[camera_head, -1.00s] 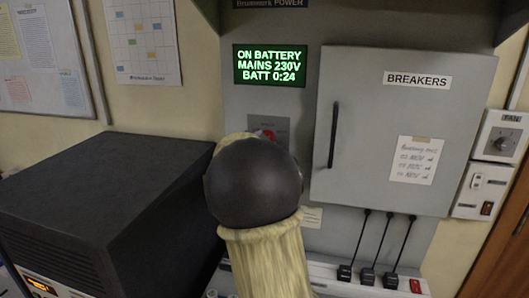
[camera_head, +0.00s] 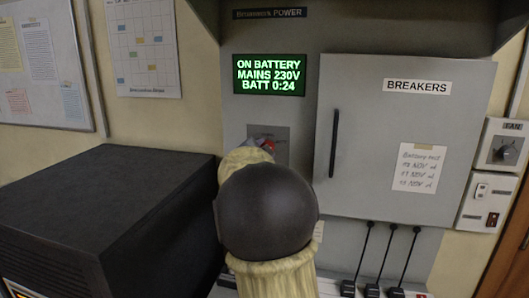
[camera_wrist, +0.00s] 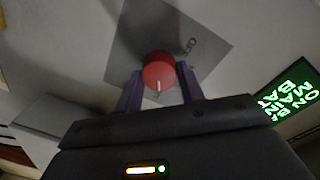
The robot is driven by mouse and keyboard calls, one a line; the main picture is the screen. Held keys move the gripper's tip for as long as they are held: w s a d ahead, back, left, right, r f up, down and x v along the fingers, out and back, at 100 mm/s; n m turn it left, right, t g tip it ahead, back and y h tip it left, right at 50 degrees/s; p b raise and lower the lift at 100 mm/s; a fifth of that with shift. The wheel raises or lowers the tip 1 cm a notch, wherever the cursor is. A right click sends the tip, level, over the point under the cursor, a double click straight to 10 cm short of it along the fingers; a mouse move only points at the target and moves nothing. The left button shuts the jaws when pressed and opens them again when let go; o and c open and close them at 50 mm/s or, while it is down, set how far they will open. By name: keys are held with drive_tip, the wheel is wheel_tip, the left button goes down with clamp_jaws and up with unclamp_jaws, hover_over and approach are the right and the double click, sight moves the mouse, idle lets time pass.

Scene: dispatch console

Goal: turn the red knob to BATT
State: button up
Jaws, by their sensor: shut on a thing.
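The red knob (camera_wrist: 157,70) sits on a grey square plate (camera_wrist: 203,36) in the wrist view, with a white pointer mark on its face. My gripper (camera_wrist: 160,78) has its two purple fingers on either side of the knob, shut on it. In the head view my dark, rounded arm joint and pale sleeve cover much of the area, so only a bit of the red knob (camera_head: 269,146) shows. The plate's lettering is partly covered and I cannot read the position. The green display (camera_head: 269,75) reads ON BATTERY, MAINS 230V, BATT 0:24.
A closed breaker cabinet (camera_head: 375,105) with a dark handle stands right of the knob. A large black box (camera_head: 105,205) stands at the left. Black plugs with cords (camera_head: 371,290) line the ledge below. A fan control (camera_head: 503,150) is at far right.

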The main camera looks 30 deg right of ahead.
drive_tip(key=o, duration=1)
drive_tip(key=b+v, duration=0.2)
drive_tip(key=v, duration=1.5)
drive_tip(key=shift+s, duration=0.2)
